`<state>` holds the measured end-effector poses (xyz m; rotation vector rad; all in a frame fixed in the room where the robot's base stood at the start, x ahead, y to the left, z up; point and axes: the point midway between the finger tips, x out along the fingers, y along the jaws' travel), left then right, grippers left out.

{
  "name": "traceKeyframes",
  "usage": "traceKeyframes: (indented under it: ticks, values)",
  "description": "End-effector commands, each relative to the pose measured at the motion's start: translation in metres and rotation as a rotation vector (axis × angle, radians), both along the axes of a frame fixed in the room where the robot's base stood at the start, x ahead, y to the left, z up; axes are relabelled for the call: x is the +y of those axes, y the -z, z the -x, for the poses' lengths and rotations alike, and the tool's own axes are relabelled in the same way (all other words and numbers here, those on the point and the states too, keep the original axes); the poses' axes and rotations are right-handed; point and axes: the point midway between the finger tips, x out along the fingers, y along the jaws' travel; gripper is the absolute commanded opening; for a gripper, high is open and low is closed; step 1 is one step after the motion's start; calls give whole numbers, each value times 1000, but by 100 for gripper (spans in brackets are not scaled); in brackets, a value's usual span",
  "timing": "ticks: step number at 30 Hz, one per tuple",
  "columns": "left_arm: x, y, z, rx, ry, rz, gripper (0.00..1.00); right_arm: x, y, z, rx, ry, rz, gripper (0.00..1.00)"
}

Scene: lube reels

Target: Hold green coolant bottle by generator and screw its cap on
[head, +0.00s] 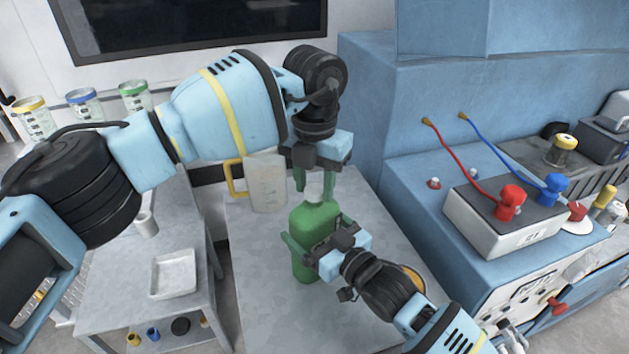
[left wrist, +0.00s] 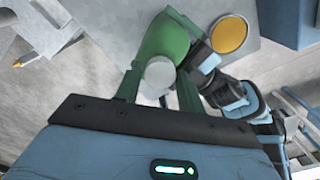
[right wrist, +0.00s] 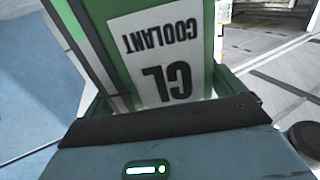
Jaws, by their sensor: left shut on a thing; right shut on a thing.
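The green coolant bottle (head: 306,268) stands upright on the grey table, beside the blue generator (head: 410,170). My right gripper (head: 318,238) is shut on the bottle's body from the front right. The right wrist view shows the bottle's white label (right wrist: 165,50) close up between the fingers. My left gripper (head: 316,192) points down over the bottle's top. In the left wrist view a pale round cap (left wrist: 159,74) sits between its fingers, over the bottle (left wrist: 165,38). The bottle's neck is hidden, so I cannot tell how the cap sits on it.
A clear jug (head: 266,185) with a yellow handle stands at the table's back left. A round orange-yellow thing (left wrist: 230,34) lies right of the bottle, partly behind my right arm in the head view. A lower side table with a white tray (head: 174,274) is at left.

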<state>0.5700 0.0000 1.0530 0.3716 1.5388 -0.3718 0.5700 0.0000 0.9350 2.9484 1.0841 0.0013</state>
Motion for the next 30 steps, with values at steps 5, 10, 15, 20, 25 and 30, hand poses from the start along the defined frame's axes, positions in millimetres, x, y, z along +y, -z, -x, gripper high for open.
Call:
traceKeyframes:
  ticks: [5, 10, 15, 20, 25, 30]
  values:
    - [0, 0, 0, 0, -1, 0, 49, 0, 1, 0, 1, 0, 2, 31]
    - [0, 0, 0, 0, 0, 0, 64, 0, 1, 0, 2, 0, 1, 31]
    - [0, 0, 0, 0, 0, 0, 64, 0, 1, 0, 2, 0, 1, 31]
    - [0, -7, 0, -2, -1, 1, 64, 0, 1, 0, 1, 0, 2, 31]
    - [0, -32, -1, -4, -1, 1, 64, 0, 1, 0, 2, 0, 1, 31]
    - [0, -67, 0, -4, -1, 0, 64, 0, 1, 0, 2, 0, 1, 31]
